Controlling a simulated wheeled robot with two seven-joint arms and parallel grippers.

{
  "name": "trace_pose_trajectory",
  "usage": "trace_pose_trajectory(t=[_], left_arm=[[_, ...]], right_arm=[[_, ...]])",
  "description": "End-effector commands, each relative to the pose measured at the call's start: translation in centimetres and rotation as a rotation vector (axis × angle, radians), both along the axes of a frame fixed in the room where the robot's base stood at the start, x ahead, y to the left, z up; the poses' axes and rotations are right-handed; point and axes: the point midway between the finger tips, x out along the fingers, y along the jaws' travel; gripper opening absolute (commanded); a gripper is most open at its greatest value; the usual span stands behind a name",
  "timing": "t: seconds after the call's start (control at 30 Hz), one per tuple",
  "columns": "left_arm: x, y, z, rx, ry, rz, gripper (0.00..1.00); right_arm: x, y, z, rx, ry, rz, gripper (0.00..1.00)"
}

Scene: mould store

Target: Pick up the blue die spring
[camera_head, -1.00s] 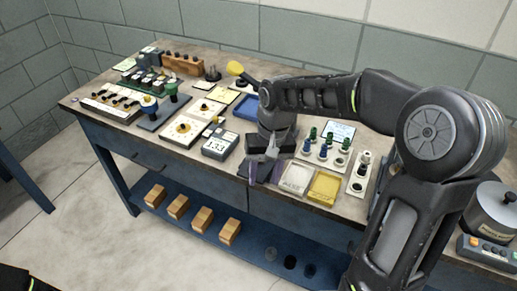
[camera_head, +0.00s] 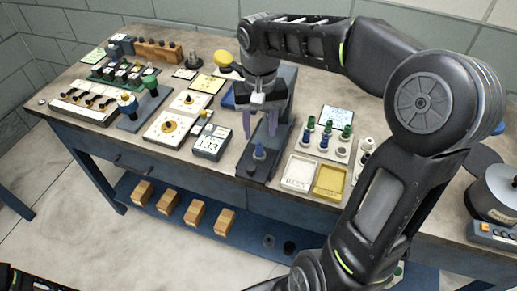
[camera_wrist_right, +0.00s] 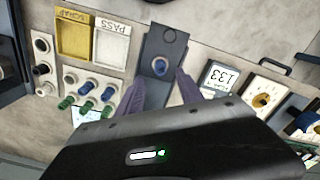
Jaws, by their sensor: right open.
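A blue die spring (camera_head: 259,152) stands upright on the front part of a dark test stand (camera_head: 250,170) near the table's front edge. It also shows in the right wrist view (camera_wrist_right: 159,66), seen from above. My right gripper (camera_head: 260,122) is open and empty, above and behind this spring in the head view. Its purple-grey fingers (camera_wrist_right: 160,90) lie either side of the spring's line in the wrist view, apart from it. More blue springs (camera_head: 309,123) stand with green ones (camera_head: 347,131) in a pale rack to the right. My left gripper is not in view.
A white PASS tray (camera_head: 299,172) and a yellow SCRAP tray (camera_head: 330,182) lie right of the stand. A readout box (camera_head: 211,141) is close on its left. Boards with knobs and switches fill the table's left. Wooden blocks (camera_head: 196,214) sit on the lower shelf.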

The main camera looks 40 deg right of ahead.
Motion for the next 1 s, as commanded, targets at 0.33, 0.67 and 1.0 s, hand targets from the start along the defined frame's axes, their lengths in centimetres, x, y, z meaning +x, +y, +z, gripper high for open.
trace_pose_trajectory(t=[0.33,0.67,1.0], left_arm=[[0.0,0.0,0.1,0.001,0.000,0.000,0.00],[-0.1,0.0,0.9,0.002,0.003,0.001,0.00],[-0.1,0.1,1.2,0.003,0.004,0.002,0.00]], right_arm=[[0.0,0.0,-1.6,0.000,-0.001,0.001,0.44],[-0.1,0.1,-3.7,0.003,0.005,0.002,0.44],[-0.1,0.1,-6.8,0.002,0.000,0.001,0.44]])
